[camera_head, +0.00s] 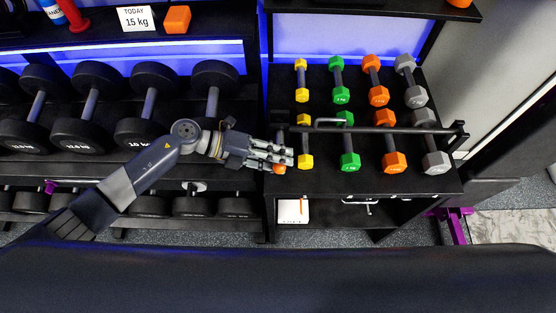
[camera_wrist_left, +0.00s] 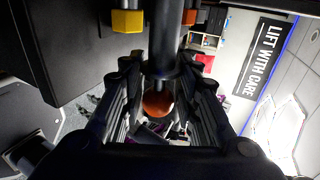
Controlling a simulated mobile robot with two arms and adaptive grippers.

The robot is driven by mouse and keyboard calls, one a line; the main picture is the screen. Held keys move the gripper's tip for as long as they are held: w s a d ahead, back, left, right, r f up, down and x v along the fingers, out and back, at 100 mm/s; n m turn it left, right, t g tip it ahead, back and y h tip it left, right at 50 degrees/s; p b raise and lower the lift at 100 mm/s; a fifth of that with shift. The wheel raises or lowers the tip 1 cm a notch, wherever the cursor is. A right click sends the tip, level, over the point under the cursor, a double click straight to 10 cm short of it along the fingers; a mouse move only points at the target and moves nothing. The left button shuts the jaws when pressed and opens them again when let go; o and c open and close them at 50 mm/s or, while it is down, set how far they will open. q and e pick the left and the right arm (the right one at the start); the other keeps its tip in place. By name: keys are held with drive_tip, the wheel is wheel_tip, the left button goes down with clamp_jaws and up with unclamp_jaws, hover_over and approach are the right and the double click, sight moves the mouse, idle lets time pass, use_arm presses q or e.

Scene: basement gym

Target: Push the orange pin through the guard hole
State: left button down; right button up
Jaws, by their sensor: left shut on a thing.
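The orange pin shows as a round orange knob (camera_head: 279,169) just below my left gripper's fingers in the head view. In the left wrist view the knob (camera_wrist_left: 157,103) sits between the two fingers, in line with a dark cylindrical bar end. My left gripper (camera_head: 284,156) is shut on the pin at the left end of the dumbbell rack. The black guard bar (camera_head: 385,130) runs across the dumbbells. The guard hole is hidden, and I cannot tell how far the pin is in it. My right gripper is in neither view.
Yellow (camera_head: 305,162), green (camera_head: 350,162), orange (camera_head: 395,162) and grey (camera_head: 436,163) dumbbells lie under the guard bar. Large black dumbbells (camera_head: 152,76) fill the left rack. A white card (camera_head: 295,213) is on the shelf below. A dark padded surface (camera_head: 300,280) spans the front.

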use_arm(q)
drive_tip(key=shift+w+b, duration=1.1)
drive_tip(key=shift+w, duration=0.65)
drive_tip(key=c, duration=1.1)
unclamp_jaws()
drive_tip(key=shift+r, duration=0.1)
drive_tip(key=shift+s, duration=0.1)
drive_tip(key=shift+a, duration=0.15)
drive_tip(key=v, duration=1.1)
drive_tip(key=shift+a+r, duration=0.2)
drive_tip(key=shift+a, duration=0.1)
